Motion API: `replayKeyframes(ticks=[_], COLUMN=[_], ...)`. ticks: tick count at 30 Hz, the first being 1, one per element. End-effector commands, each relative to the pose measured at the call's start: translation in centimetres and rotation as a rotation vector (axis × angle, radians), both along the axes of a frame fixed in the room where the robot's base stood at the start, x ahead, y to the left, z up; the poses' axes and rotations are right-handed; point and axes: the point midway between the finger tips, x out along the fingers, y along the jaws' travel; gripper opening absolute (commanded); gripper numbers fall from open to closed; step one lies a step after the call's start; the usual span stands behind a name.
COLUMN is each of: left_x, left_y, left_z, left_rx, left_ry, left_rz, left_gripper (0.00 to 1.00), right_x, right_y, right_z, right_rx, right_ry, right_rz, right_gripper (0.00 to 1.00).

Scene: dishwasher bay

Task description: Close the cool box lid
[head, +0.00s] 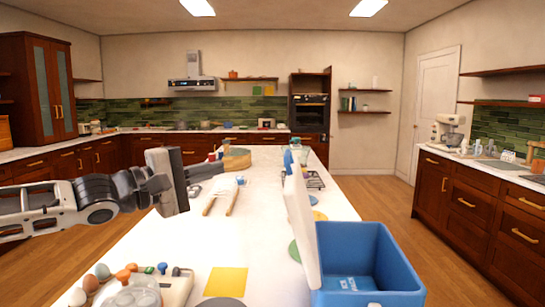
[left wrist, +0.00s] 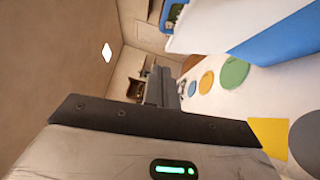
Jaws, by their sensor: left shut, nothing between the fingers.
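In the left wrist view the lid (left wrist: 212,28) and the blue box (left wrist: 285,35) show at the upper right. My left gripper (head: 205,172) is shut and empty, above the counter to the left of the lid and apart from it. It also shows in the left wrist view (left wrist: 162,86). My right gripper is in neither view.
The white counter (head: 262,240) has free room left of the lid. A yellow square mat (head: 226,281) and a board with several small round-topped items (head: 170,284) lie at the near left.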

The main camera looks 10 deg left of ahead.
Motion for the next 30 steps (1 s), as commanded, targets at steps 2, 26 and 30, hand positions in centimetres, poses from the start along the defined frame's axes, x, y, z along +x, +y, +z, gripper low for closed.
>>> replayKeyframes(ticks=[2, 26, 30], left_x=[1.0, 7.2, 7.3], left_y=[-1.0, -9.3, -9.6], left_z=[-0.1, 0.6, 0.8], left_rx=[0.001, 0.005, 0.005], left_ry=[0.004, 0.002, 0.001], left_rz=[-0.004, -0.017, -0.012], left_gripper=[0.0, 0.0, 0.0], right_x=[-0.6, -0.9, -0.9], right_y=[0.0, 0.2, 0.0], right_z=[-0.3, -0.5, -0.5], right_rx=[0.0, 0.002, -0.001], right_ry=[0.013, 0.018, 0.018], right_rz=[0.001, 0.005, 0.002], right_gripper=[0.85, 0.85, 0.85])
